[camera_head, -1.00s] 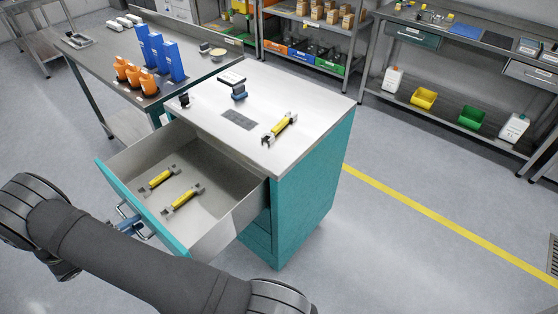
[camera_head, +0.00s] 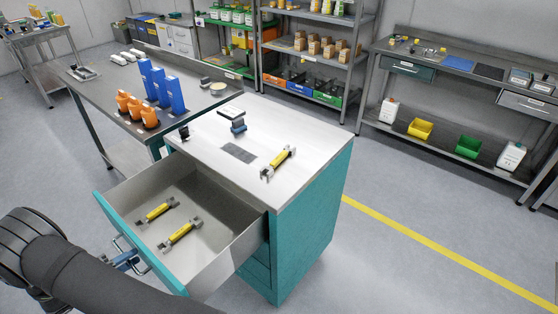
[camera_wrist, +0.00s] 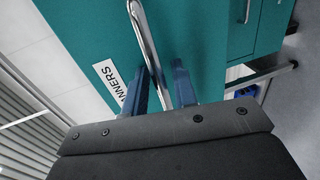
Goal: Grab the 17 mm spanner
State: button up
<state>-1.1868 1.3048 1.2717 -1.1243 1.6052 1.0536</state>
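Three yellow-handled spanners show in the head view; no size marking is readable, so I cannot tell which is 17 mm. One spanner (camera_head: 278,162) lies on the cabinet top. Two others, the rear spanner (camera_head: 157,211) and the front spanner (camera_head: 180,234), lie apart in the pulled-out drawer (camera_head: 232,230). My gripper (camera_head: 125,259) is at the drawer's front handle, well apart from all the spanners. In the wrist view, my gripper's blue fingers (camera_wrist: 160,84) are spread either side of the metal handle bar (camera_wrist: 145,35), with a visible gap to the right finger.
A drawer label (camera_wrist: 113,86) is partly hidden, showing "NNERS". The teal cabinet (camera_head: 310,225) also carries a dark flat pad (camera_head: 238,153) and a small blue-grey device (camera_head: 238,126). A bench (camera_head: 105,95) with blue and orange holders stands behind left. Floor at right is clear.

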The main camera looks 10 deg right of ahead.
dwell(0.3)
jog(key=o, duration=0.4)
